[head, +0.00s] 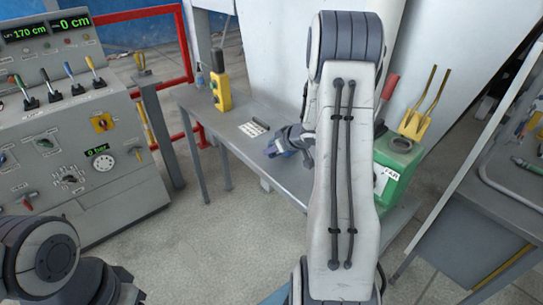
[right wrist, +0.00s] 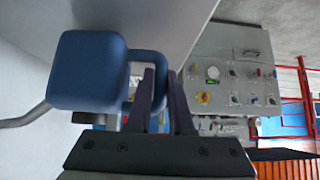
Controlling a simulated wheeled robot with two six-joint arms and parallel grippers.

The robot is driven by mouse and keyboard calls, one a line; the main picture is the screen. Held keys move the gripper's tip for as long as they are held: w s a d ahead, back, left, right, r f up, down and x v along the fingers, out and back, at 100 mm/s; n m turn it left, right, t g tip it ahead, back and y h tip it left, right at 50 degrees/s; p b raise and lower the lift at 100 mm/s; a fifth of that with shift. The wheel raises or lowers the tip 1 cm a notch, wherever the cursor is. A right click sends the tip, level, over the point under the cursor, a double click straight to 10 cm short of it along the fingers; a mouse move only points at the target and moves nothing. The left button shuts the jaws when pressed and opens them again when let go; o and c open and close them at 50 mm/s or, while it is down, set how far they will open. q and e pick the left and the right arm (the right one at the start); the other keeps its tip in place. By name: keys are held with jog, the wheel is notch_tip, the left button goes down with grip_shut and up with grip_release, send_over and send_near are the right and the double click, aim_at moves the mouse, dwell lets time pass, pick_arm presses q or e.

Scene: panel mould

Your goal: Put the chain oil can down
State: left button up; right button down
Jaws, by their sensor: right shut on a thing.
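The chain oil can is a blue can (right wrist: 88,72) with a loop handle and a thin grey spout, large in the right wrist view. My right gripper (right wrist: 162,78) is shut on its handle, with the can's body beside the fingers. In the head view my right gripper (head: 284,146) is over the grey metal table (head: 218,123), partly hidden by my right arm. The can is mostly hidden there, and I cannot tell whether it touches the tabletop. My left arm enters at the lower left, but its gripper does not show.
A yellow control pendant (head: 221,92), a small bottle (head: 199,77) and a small white strip (head: 253,128) are on the table. A green container (head: 398,165) stands to the right of my arm. A control console (head: 75,115) is at left. The table's front left is bare.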

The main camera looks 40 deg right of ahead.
jog(key=shift+f, duration=0.3)
jog(key=shift+f, duration=0.1)
jog(key=c, duration=1.2)
grip_release()
jog(key=shift+f, duration=0.15)
jog(key=shift+c, duration=0.2)
jog(key=o, duration=0.4)
jog(key=shift+o, duration=0.2)
